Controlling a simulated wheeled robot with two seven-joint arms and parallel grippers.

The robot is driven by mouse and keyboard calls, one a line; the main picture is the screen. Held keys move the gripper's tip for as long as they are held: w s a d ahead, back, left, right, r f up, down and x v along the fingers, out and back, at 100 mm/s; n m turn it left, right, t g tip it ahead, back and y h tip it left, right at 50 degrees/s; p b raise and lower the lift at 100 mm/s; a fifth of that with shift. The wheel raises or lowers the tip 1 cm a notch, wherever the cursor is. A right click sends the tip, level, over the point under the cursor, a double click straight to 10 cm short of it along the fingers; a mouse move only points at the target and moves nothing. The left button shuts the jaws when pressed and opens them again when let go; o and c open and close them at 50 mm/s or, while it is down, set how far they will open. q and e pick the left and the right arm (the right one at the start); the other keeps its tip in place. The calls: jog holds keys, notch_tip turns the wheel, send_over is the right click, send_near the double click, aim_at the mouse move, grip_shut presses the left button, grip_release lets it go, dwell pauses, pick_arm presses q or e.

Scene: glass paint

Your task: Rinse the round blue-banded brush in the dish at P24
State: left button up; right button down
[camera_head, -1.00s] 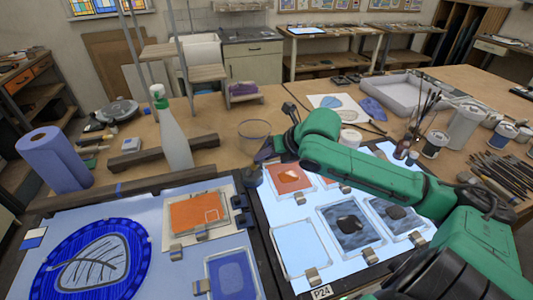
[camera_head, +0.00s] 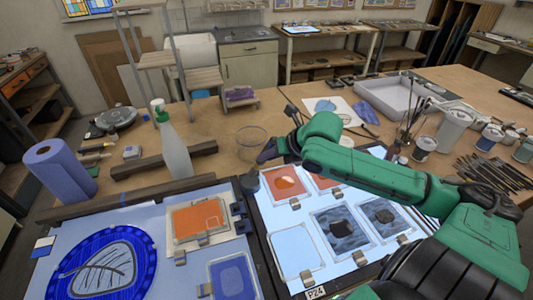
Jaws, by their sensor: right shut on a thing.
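My right gripper (camera_head: 268,152) is at the end of the green arm that comes in from the right. It is beside the near right side of a clear round dish (camera_head: 251,138) on the wooden table. The gripper is dark, small and partly hidden by its own wrist. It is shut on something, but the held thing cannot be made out. I cannot pick out the blue-banded brush. The P24 label (camera_head: 315,292) is on the front edge of the lit panel (camera_head: 287,221) at right. My left gripper is not in view.
Paint panes lie on the lit panel under my right arm. A spray bottle (camera_head: 173,150), a dark bar (camera_head: 165,160) and a blue paper roll (camera_head: 60,168) stand left of the dish. A brush jar (camera_head: 408,137), several paint pots and a white tray (camera_head: 394,98) are at right.

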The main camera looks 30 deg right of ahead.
aim_at(269, 147)
jog(key=shift+r+p, duration=1.35)
jog(key=shift+p, duration=0.15)
jog(key=shift+r, duration=0.95)
